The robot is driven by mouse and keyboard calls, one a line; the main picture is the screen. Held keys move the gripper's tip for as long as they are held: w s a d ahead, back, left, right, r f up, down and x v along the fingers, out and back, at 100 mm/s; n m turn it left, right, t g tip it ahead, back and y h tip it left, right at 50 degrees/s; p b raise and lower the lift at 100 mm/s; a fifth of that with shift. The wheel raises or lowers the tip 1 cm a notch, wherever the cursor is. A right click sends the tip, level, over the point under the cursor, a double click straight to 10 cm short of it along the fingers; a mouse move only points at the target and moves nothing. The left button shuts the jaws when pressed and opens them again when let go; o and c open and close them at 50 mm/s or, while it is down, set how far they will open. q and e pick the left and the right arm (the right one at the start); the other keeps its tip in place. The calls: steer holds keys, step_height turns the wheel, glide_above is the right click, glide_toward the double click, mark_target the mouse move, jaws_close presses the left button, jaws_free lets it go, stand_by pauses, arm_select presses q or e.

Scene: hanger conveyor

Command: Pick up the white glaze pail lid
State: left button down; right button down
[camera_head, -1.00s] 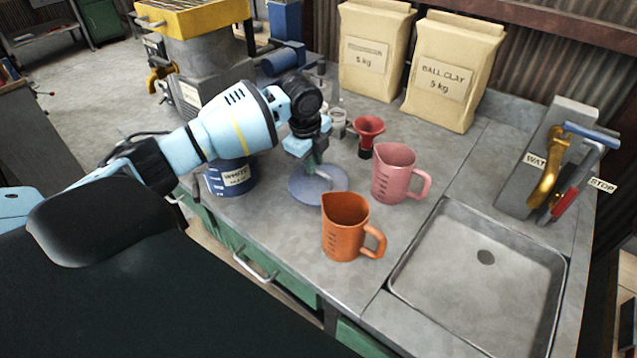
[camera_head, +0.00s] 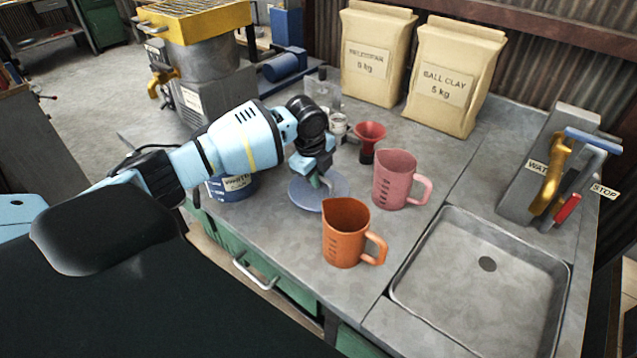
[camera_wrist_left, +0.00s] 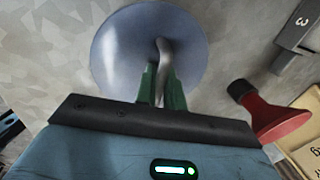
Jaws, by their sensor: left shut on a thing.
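The white glaze pail lid is a flat blue-grey disc (camera_head: 302,196) with a raised handle, on or just above the counter; I cannot tell if it touches. It also shows in the left wrist view as the lid (camera_wrist_left: 118,50), its curved handle (camera_wrist_left: 165,52) standing up. My left gripper (camera_head: 319,180) is above the lid, its green fingers (camera_wrist_left: 162,88) shut on the handle. The blue pail (camera_head: 232,190) with a "WHITE" label stands left of the lid, partly hidden by my left arm. My right gripper is not in view.
An orange jug (camera_head: 343,235) stands close in front of the lid and a pink jug (camera_head: 395,180) to its right. A red funnel (camera_head: 369,133) is behind. A sink (camera_head: 470,285) lies to the right. Clay bags (camera_head: 452,75) stand at the back.

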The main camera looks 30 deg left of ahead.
arm_select(q)
step_height(320, 180, up, 10)
stand_by(0.5)
